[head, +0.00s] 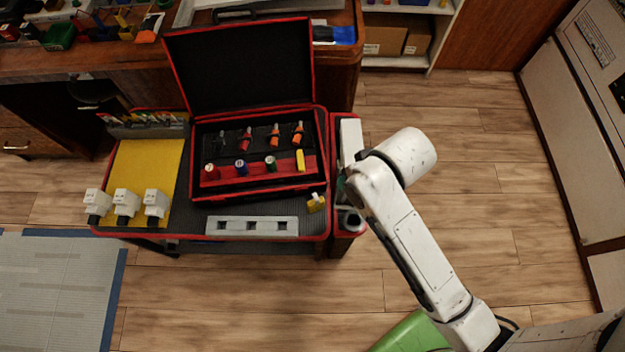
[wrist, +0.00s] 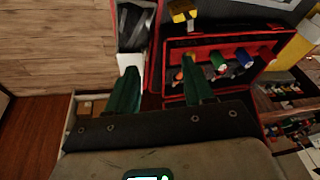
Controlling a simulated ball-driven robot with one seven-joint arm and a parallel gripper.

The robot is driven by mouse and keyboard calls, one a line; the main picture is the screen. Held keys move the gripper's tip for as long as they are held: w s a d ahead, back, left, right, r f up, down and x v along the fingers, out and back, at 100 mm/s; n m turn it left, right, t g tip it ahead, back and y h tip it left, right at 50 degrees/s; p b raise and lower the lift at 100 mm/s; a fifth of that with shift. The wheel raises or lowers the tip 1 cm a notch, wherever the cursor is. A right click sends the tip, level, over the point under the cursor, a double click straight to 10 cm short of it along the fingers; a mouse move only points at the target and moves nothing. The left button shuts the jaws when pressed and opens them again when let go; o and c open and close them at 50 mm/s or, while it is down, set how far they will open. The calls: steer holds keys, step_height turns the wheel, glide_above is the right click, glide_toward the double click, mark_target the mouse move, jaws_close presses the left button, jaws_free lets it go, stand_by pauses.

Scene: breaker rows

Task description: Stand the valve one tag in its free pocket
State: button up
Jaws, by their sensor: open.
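A small yellow piece (head: 316,203) with a pale part stands on the dark table top, right of a grey three-pocket block (head: 252,226). It also shows in the wrist view (wrist: 182,10), beyond my fingers. I cannot read a label, so I cannot tell whether it is the valve one tag. A rack (head: 148,129) at the table's back left holds several thin coloured tags. My gripper (wrist: 161,88) is open, with nothing between its green fingers. In the head view my gripper (head: 342,186) is mostly hidden by my arm, over the table's right side.
An open red-edged case (head: 258,193) holds coloured cylinders and orange-handled tools. Three white breaker-like units (head: 126,203) stand on the yellow mat (head: 150,160). A red-edged side tray (head: 345,238) lies under my arm. Wood floor to the right is clear.

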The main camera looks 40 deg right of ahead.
steer(key=w+a+f+m+p, duration=0.1)
steer(key=w+a+m, duration=0.1)
steer(key=w+m, duration=0.3)
steer(key=m+g+y, duration=0.1)
steer(key=m+g, duration=0.2)
steer(key=m, duration=0.9)
glide_toward(315, 203)
steer(key=shift+w+d+f, duration=0.35)
steer(key=shift+d+f, duration=0.15)
steer(key=shift+f, duration=0.2)
steer(key=f, duration=0.3)
steer(key=a+f, duration=0.1)
steer(key=f, duration=0.6)
steer(key=shift+w+a+f, duration=0.2)
steer(key=shift+f, duration=0.1)
steer(key=shift+c, duration=0.3)
jaws_close()
